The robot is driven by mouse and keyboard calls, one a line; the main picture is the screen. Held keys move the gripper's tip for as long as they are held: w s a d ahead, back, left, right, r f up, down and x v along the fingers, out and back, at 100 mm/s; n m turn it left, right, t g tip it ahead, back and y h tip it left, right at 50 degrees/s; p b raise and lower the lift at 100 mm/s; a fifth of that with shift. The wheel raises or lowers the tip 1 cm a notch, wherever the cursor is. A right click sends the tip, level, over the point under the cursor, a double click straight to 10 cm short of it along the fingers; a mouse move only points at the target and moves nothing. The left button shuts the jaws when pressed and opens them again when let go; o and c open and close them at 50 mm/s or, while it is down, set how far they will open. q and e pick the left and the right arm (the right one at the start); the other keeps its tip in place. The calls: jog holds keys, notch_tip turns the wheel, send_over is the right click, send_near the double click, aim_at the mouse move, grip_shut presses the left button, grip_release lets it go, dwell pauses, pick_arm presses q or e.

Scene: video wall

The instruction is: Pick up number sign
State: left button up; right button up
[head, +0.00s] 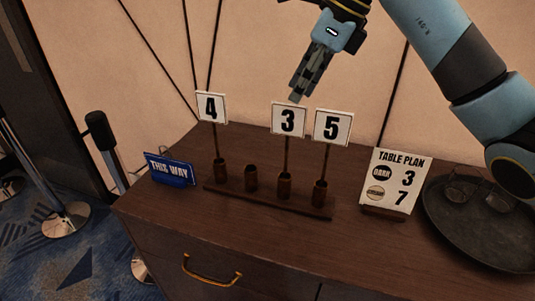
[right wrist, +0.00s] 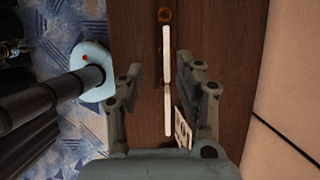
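One cup of the holder (head: 251,178), between 4 and 3, is empty. My right gripper (head: 297,97) points down, with its tips at the top edge of sign 3 in the head view. In the right wrist view its fingers (right wrist: 160,78) are apart, with thin white sign edges (right wrist: 167,55) showing between them; whether they touch is unclear. My left gripper is out of view.
The holder stands on a dark wooden cabinet (head: 230,245). A blue "THIS WAY" sign (head: 169,170) stands at left. The wall is close behind.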

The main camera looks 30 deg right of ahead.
aim_at(277, 133)
jog(key=shift+w+d+f, duration=0.1)
jog(key=shift+w+f, duration=0.35)
jog(key=shift+f, duration=0.15)
jog(key=p+x, duration=0.2)
jog(key=x, duration=0.6)
jog(key=shift+f+p, duration=0.2)
jog(key=shift+p, duration=0.2)
jog(key=shift+w+f, duration=0.15)
jog(key=shift+f, duration=0.1)
jog(key=c, duration=0.3)
grip_shut()
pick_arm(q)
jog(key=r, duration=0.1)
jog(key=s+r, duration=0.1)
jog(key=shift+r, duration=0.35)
